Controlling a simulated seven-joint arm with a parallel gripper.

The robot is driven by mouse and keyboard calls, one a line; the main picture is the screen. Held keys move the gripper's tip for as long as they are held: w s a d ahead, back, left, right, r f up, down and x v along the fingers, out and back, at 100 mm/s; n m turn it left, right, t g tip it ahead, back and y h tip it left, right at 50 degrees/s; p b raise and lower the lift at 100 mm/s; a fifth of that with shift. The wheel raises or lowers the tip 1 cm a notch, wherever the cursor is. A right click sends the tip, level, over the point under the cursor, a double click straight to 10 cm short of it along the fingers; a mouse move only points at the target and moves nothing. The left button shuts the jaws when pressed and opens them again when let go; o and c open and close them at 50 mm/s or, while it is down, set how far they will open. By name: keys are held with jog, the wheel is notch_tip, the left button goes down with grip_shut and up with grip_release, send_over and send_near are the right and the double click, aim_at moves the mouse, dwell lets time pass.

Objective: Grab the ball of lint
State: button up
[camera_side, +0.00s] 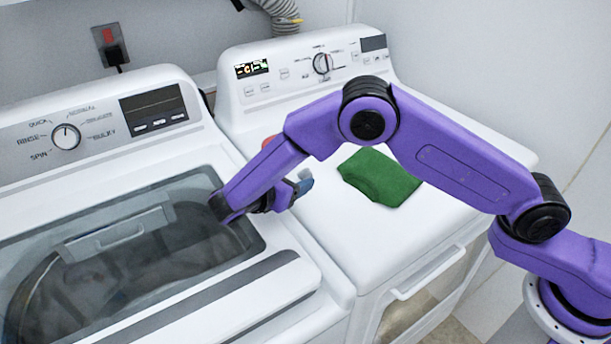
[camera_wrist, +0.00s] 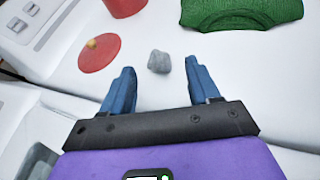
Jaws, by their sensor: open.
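A small grey ball of lint (camera_wrist: 159,62) lies on the white machine top in the wrist view. It sits just beyond and between the tips of my open blue fingers, with nothing held. My gripper (camera_wrist: 160,82) has its two fingers spread wide apart. In the side view my gripper (camera_side: 303,184) is above the near left part of the dryer top, partly hidden by my purple arm. The lint cannot be seen in the side view.
A folded green cloth (camera_side: 379,177) lies on the dryer top (camera_side: 345,240). A red lid (camera_wrist: 99,53) with a yellowish knob and a red container (camera_wrist: 124,6) are near the lint. The washer (camera_side: 95,170) with its glass lid stands at left.

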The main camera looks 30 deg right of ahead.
aim_at(303, 174)
jog(key=x, duration=0.4)
jog(key=shift+w+d+f, duration=0.15)
jog(key=shift+d, duration=0.05)
grip_shut()
